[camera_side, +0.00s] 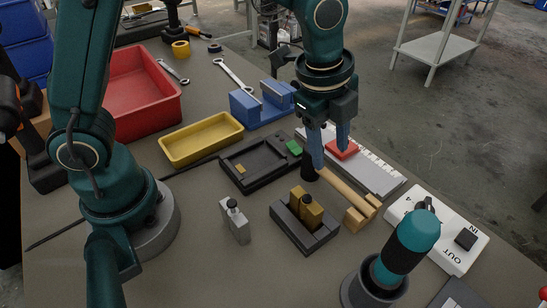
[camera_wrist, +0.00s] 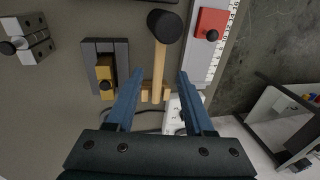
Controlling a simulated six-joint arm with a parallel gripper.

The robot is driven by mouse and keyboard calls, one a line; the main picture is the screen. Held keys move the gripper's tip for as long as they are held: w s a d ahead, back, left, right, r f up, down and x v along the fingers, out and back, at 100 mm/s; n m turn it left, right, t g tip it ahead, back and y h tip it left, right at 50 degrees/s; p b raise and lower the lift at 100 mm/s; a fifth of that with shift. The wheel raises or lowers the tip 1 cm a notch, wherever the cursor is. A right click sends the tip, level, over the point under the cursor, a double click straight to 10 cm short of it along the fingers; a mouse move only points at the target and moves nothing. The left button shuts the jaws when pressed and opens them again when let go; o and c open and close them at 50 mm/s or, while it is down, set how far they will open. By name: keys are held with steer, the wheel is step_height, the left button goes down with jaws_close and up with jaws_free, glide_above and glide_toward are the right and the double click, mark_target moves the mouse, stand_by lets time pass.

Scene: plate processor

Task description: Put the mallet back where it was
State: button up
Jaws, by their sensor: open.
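The mallet has a black head (camera_side: 310,166) and a pale wooden handle (camera_side: 338,185). Its handle end lies at a notched wooden rest (camera_side: 362,213). In the wrist view the mallet head (camera_wrist: 165,26) is at the top and the handle (camera_wrist: 159,60) runs down to the wooden rest (camera_wrist: 156,90). My gripper (camera_side: 330,156) is open and empty, pointing down at the mallet. In the wrist view its two blue fingers (camera_wrist: 159,74) stand on either side of the handle. Whether the fingertips are above or level with the handle is hard to tell.
A dark fixture with brass blocks (camera_side: 284,214) stands left of the rest. A grey rail with a ruler and a red block (camera_side: 342,149) is behind the mallet. A teal-and-black tool (camera_side: 405,245) and a white IN/OUT panel (camera_side: 462,238) are at front right.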

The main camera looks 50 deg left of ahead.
steer(key=s+a+r+n+t, duration=0.1)
steer(key=s+a+r+n, duration=0.5)
steer(key=s+r+n, duration=0.15)
steer(key=s+a+f+n+t, duration=0.1)
steer(key=s+a+n+t, duration=0.1)
steer(key=s+n, duration=0.5)
steer(key=a+n, duration=0.1)
steer(key=n, duration=0.2)
steer(key=shift+a+f, duration=0.15)
steer(key=shift+a, duration=0.1)
